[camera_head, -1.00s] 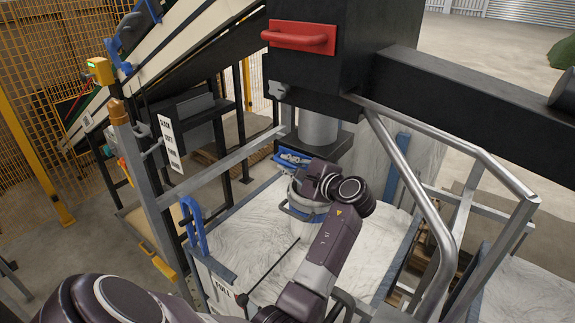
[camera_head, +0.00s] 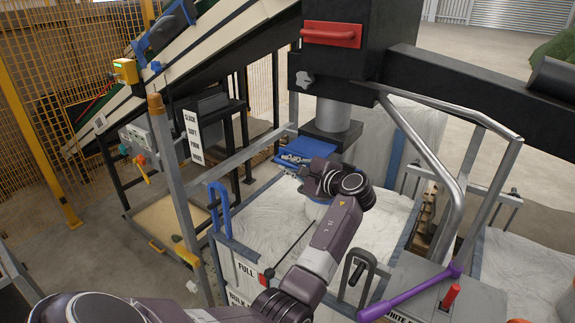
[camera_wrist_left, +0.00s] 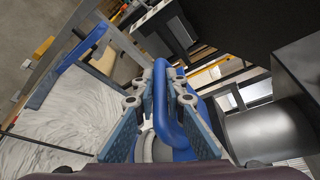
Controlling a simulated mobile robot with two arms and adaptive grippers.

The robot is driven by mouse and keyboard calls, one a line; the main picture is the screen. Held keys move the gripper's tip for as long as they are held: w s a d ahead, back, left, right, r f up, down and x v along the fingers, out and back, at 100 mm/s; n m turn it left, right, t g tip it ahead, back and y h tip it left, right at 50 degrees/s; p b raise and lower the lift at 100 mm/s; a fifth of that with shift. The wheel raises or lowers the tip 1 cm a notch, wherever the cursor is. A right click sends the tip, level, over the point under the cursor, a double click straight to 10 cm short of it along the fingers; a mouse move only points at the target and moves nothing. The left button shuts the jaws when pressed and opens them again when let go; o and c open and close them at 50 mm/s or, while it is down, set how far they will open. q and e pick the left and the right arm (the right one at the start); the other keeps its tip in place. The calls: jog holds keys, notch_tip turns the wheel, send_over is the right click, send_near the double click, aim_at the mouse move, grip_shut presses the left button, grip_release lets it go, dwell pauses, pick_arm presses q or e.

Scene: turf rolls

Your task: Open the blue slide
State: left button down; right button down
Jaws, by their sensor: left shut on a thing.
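The blue slide (camera_head: 305,146) is a flat blue plate sticking out beneath the dark spout block (camera_head: 331,130) in the head view. My left gripper (camera_head: 294,160) is at the slide's near edge, with its wrist in front of the white bag's neck. In the left wrist view, a rounded blue handle (camera_wrist_left: 167,115) runs between the two fingers of the left gripper (camera_wrist_left: 160,100), which is shut on it. My wrist hides part of the slide's near side in the head view. My right gripper is not in view.
A white bag (camera_head: 265,218) fills the frame below the spout. A blue latch (camera_head: 218,208) and grey post (camera_head: 178,190) stand to the left. A bent metal rail (camera_head: 440,165) and purple-handled lever (camera_head: 410,293) are on the right.

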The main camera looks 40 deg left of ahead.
aim_at(295, 167)
pick_arm(q)
jog(key=c, duration=2.3)
grip_release()
jog(key=shift+w, duration=0.1)
jog(key=o, duration=0.3)
jog(key=shift+o, duration=0.2)
jog(key=shift+d+r, duration=0.1)
jog(key=shift+d, duration=0.45)
jog(key=v, duration=0.6)
jog(key=shift+d+r, duration=0.1)
jog(key=shift+d, duration=0.15)
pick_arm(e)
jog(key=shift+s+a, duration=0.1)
pick_arm(q)
jog(key=shift+s, duration=0.2)
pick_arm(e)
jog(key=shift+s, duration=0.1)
